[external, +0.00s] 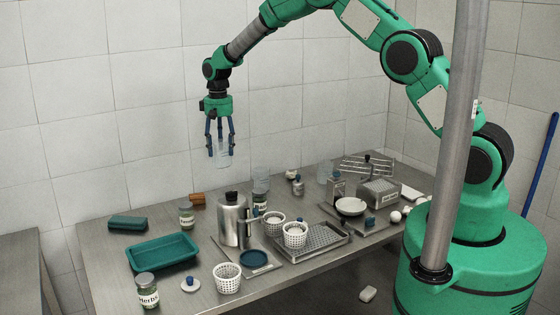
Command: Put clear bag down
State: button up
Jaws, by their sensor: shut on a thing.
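My gripper (219,148) is in the air above the back of the steel table (118,263), pointing down. Its dark fingers are shut on a clear, see-through bag (224,160), whose lower part shows below the fingertips. The bag hangs well clear of the table top. Its exact outline is faint against the tiled wall.
A teal tray (163,252), a herb jar (147,290) and white perforated baskets (228,279) stand on the table. A steel canister (231,222) stands near the middle. A perforated metal tray (318,243) lies to its right. The back-left table area has some bare room.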

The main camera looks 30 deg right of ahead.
jog(key=s+a+r+m, duration=0.1)
jog(key=s+a, duration=0.9)
jog(key=s, duration=0.4)
jog(key=s+a, duration=1)
jog(key=s, duration=0.4)
notch_tip(320, 180, down, 15)
jog(key=shift+s+f, duration=0.15)
jog(key=w+a+f+p, duration=0.1)
jog(key=w+a+p, duration=0.1)
jog(key=w+a, duration=0.8)
jog(key=shift+w+a+f+p, duration=0.15)
jog(key=shift+w+f+p, duration=0.15)
jog(key=shift+w, duration=0.85)
jog(key=shift+f, duration=0.1)
jog(key=shift+f+p, duration=0.5)
jog(key=shift+f, duration=1.1)
